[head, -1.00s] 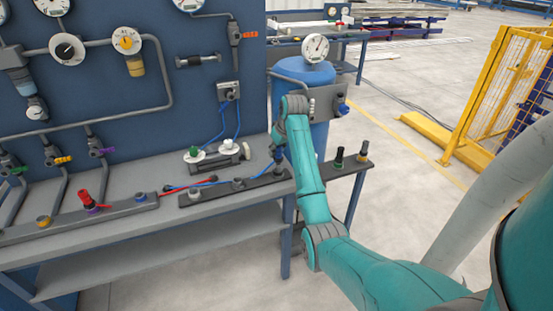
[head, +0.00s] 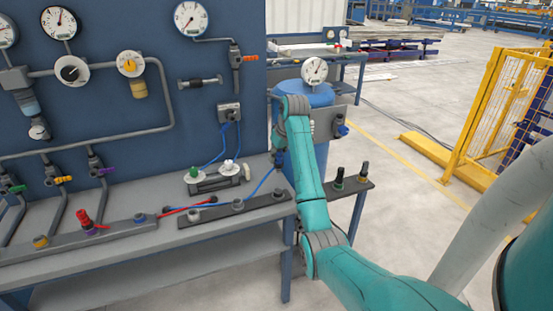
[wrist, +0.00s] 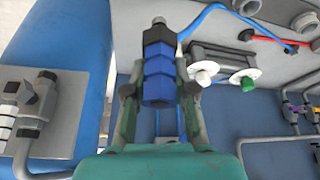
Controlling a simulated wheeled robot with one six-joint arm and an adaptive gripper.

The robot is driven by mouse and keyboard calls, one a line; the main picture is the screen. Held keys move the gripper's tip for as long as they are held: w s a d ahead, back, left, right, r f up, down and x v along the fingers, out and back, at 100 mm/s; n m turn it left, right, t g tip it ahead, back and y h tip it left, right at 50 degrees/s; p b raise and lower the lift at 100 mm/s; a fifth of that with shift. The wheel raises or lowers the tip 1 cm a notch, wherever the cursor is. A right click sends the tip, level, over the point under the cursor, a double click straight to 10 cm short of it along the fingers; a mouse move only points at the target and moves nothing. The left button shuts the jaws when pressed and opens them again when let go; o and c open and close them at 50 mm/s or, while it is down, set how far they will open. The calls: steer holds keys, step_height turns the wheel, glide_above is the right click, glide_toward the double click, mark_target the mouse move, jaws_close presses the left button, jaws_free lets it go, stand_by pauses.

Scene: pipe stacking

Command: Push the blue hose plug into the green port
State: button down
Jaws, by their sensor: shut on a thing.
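The blue hose plug (wrist: 157,75) is between the fingers of my gripper (wrist: 157,95), with its dark collar and grey tip pointing away from the wrist. In the head view the plug (head: 279,159) hangs above the bench rail's right end, apart from the grey fitting (head: 278,194) below. A blue hose (head: 262,182) runs from it down to the left. On the shelf at right stands a dark upright fitting with a green band (head: 339,180), possibly the green port; I cannot see its opening. My gripper is left of it and higher. My arm hides part of the gripper in the head view.
A fitting with an orange band (head: 364,172) stands beside the green-banded one. A blue tank (head: 305,97) with a gauge is behind my arm. Green and white knobs (head: 194,173) sit on the bench. A red plug (head: 84,218) stands on the left rail.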

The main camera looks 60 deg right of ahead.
steer(key=shift+r, duration=3.4)
